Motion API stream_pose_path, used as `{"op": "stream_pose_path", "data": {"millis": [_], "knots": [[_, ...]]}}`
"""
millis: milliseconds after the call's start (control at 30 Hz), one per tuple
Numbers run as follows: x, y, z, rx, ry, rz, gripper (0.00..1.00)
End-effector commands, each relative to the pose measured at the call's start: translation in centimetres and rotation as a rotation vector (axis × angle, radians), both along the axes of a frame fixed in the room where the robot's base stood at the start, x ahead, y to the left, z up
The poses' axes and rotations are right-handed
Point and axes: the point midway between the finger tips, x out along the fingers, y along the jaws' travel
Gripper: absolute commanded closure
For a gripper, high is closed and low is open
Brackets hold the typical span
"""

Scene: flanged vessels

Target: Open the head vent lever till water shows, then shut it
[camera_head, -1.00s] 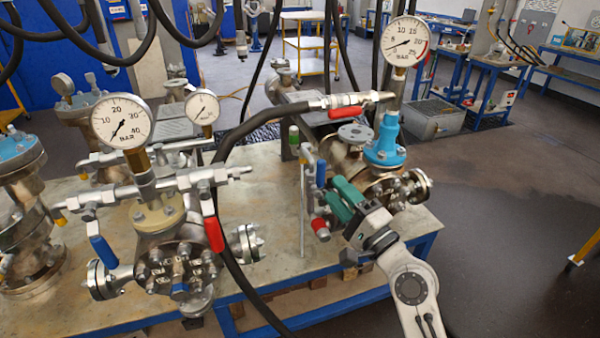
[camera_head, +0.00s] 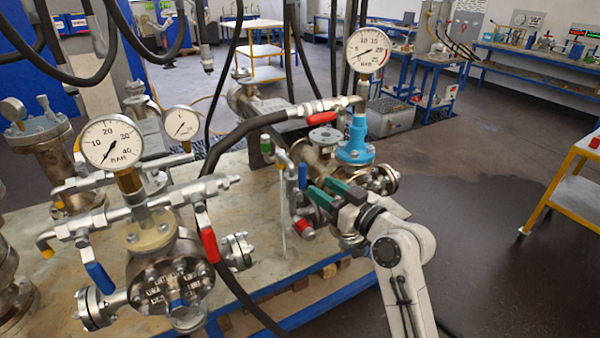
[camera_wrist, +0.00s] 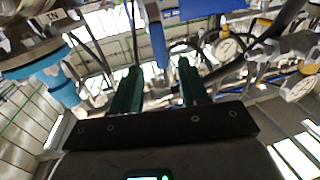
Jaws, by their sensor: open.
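The vessel at the right (camera_head: 318,162) bears a blue collar (camera_head: 354,140) under a round gauge (camera_head: 367,50). At its left side, a small valve has a blue lever (camera_head: 303,177) that hangs about upright. A thin pipe (camera_head: 283,210) runs down beside it. My gripper (camera_head: 316,191) has green fingers and is open, close to the lever's right side. In the wrist view, the blue lever (camera_wrist: 158,38) lies ahead of the gap between the fingertips (camera_wrist: 158,66). I cannot tell whether they touch it. No water shows at the pipe's lower end.
A nearer vessel (camera_head: 170,265) at left carries another gauge (camera_head: 114,143), a red lever (camera_head: 209,245) and a blue lever (camera_head: 99,277). A black hose (camera_head: 245,125) with a red-handled valve (camera_head: 320,105) crosses above. A yellow trolley (camera_head: 575,185) stands right on open floor.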

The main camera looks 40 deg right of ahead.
Motion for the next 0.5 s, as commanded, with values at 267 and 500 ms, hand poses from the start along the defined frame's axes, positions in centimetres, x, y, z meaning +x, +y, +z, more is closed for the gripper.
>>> {"op": "stream_pose_path", "data": {"millis": [267,500], "knots": [[5.2,-0.4,0.3,0.003,-0.001,0.002,0.56],[7.7,-0.6,0.1,0.004,-0.001,0.002,0.56]]}}
